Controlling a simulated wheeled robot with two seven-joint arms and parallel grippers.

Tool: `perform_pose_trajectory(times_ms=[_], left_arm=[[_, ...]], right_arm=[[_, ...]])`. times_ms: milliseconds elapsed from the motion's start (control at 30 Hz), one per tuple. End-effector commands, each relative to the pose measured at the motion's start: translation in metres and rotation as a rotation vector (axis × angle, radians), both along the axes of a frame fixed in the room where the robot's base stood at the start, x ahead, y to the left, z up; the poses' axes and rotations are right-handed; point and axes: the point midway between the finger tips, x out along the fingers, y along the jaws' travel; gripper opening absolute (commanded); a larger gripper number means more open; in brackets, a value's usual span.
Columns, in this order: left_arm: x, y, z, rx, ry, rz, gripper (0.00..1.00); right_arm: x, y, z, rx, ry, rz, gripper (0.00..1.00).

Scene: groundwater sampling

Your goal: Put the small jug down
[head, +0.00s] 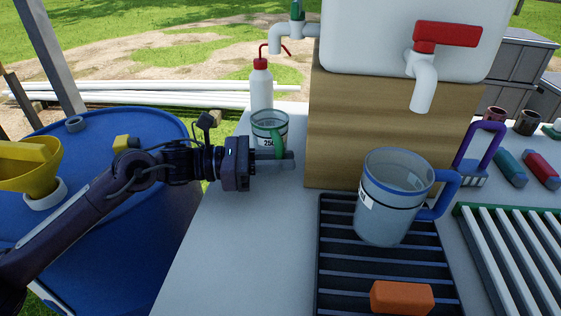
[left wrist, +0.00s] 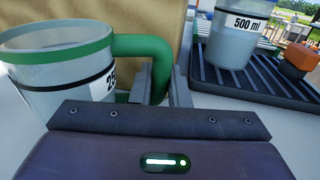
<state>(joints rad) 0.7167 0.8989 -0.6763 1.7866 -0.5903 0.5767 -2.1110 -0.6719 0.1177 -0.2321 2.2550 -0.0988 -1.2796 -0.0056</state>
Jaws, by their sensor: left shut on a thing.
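The small jug (head: 269,128) is clear with a green rim, a green handle and a dark line with a partly visible "25" label. It is upright at the left end of the table, beside the wooden block. My left gripper (head: 276,160) is shut on its green handle, which shows between the fingers in the left wrist view (left wrist: 160,68). The jug's body (left wrist: 68,85) is to the left of the fingers there. Its base is hidden behind the gripper, so I cannot tell whether it touches the table. My right gripper is not in view.
A large jug (head: 392,200) with a blue handle stands on a black drip rack (head: 335,262) with an orange block (head: 401,298). A white bottle (head: 261,88) stands behind the small jug. A wooden block (head: 345,125) bears a white tank (head: 365,40). The white table (head: 235,240) is clear at front left.

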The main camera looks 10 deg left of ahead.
Motion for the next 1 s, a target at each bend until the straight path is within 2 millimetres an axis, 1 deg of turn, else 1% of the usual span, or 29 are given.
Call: perform_pose_trajectory(times_ms=[33,267,433,467,600,633,867,967,1000], left_arm=[[-0.0003,-0.0032,-0.0028,-0.002,0.001,-0.001,0.0],[0.0001,-0.0031,-0.004,-0.001,-0.002,0.0,0.0],[0.0001,-0.0032,-0.0073,-0.001,-0.002,0.0,0.0],[0.0001,-0.0031,-0.007,-0.001,-0.002,0.0,0.16],[0.0001,-0.0031,-0.0061,-0.001,-0.001,0.0,0.35],[0.0002,-0.0031,-0.0061,-0.001,-0.001,0.0,0.37],[0.0002,-0.0031,-0.0059,-0.001,-0.001,0.0,0.37],[0.0002,-0.003,-0.0024,-0.001,-0.001,0.0,0.37],[0.0002,-0.0025,-0.0003,-0.001,0.0,0.001,0.37]], right_arm=[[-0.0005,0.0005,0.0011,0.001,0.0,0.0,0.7],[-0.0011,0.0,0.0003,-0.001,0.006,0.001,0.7],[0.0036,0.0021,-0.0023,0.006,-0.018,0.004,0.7],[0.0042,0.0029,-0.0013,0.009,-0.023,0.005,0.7],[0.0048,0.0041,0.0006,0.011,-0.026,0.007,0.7],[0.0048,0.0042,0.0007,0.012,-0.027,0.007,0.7],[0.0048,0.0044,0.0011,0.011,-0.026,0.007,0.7],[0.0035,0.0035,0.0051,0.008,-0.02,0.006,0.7],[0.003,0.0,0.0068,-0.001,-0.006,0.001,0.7]])
